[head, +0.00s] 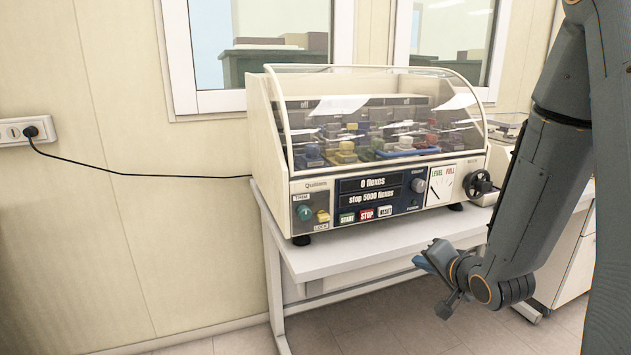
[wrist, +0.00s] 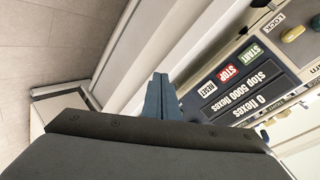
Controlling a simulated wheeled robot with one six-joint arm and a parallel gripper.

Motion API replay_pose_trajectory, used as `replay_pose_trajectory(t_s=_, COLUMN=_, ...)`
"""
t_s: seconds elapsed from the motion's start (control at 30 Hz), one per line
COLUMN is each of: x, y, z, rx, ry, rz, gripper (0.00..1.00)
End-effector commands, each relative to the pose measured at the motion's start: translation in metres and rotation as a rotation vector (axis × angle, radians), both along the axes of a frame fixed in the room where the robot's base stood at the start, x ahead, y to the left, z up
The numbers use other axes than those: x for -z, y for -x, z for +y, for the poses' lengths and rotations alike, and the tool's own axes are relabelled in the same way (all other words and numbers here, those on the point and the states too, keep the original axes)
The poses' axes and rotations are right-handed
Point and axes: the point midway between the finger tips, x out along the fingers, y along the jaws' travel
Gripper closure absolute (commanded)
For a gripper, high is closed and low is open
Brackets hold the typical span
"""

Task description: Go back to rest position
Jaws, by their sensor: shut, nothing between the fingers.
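My gripper (head: 431,259) is in front of the white table's front edge, at the lower right of the head view, below the testing machine. In the wrist view my gripper (wrist: 161,82) shows its two blue fingers together, with nothing between them. The testing machine (head: 360,196) stands on the table with its clear curved cover down. Its display reads "0 flexes" and "stop 5000 flexes". In the wrist view the machine's panel (wrist: 250,85) appears rotated at the right, apart from the fingers.
The white table (head: 345,262) has a bare front strip and metal legs. A black cable (head: 140,176) runs from the wall socket (head: 22,131) to the machine. A handwheel (head: 478,183) sticks out at the machine's right.

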Motion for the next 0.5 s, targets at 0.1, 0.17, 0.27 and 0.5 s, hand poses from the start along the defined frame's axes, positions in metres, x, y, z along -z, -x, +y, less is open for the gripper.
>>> replay_pose_trajectory(t_s=0.1, x=0.011, y=0.019, z=0.002, rx=-0.044, ry=0.2, rz=0.147, gripper=1.0)
replay_pose_trajectory(t_s=0.17, x=0.016, y=0.034, z=0.003, rx=-0.076, ry=0.289, rz=0.229, gripper=1.0)
replay_pose_trajectory(t_s=0.27, x=0.023, y=0.062, z=0.008, rx=-0.15, ry=0.412, rz=0.371, gripper=1.0)
replay_pose_trajectory(t_s=0.5, x=0.023, y=0.15, z=0.038, rx=-0.426, ry=0.581, rz=0.692, gripper=1.0)
